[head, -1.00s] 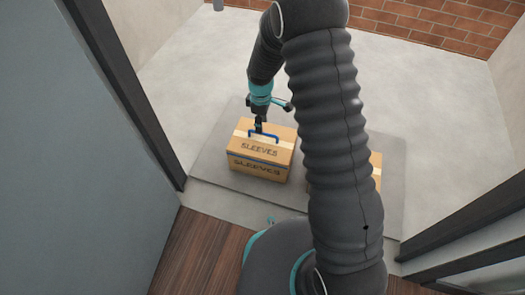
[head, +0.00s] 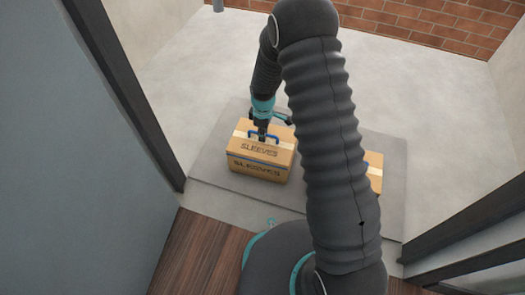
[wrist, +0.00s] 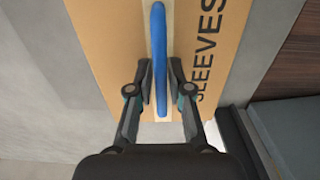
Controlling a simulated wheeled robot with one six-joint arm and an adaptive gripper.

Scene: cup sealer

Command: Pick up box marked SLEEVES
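The cardboard box marked SLEEVES (head: 258,167) stands upright on a grey mat, with a blue handle on its top. In the wrist view the box top (wrist: 110,50) fills the upper middle, with the lettering to the right of the blue handle (wrist: 159,60). My gripper (wrist: 161,80) has one finger on each side of the handle, with a small gap showing on both sides. It is open. In the head view my gripper (head: 262,135) is at the top of the box, its fingers too small to make out.
A second cardboard box (head: 374,172) stands to the right, mostly hidden behind my arm. The grey mat (head: 215,160) lies under both. A dark door frame (head: 150,130) is on the left. Open concrete floor lies beyond the mat.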

